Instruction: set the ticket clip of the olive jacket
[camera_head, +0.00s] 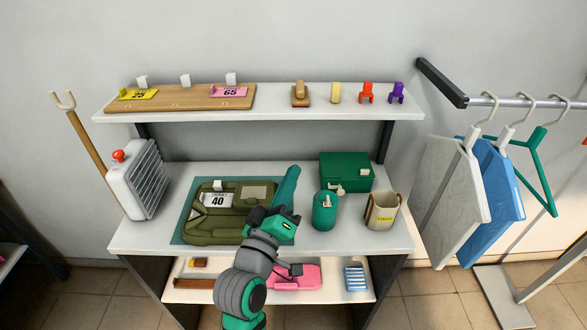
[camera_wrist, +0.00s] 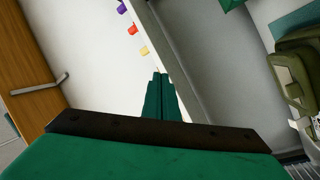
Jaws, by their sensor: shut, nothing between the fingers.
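The olive jacket (camera_head: 228,226) lies folded on a teal mat (camera_head: 180,236) on the table. A white ticket marked 40 (camera_head: 217,200) lies on its upper left part, with a small pale clip (camera_head: 217,185) at the ticket's top edge. The jacket also shows at the right edge of the wrist view (camera_wrist: 301,48). My gripper (camera_head: 293,171) is above the table, right of the jacket's upper right corner and apart from the ticket. Its green fingers are together and empty in the wrist view (camera_wrist: 160,77). My arm covers the jacket's lower right edge.
The upper shelf (camera_head: 275,98) holds a wooden board (camera_head: 180,103) with yellow and pink tickets and white clips, plus small coloured pieces. Right of my gripper stand a green canister (camera_head: 324,211), a green box (camera_head: 346,172) and a mug (camera_head: 382,211). A heater (camera_head: 138,182) stands left.

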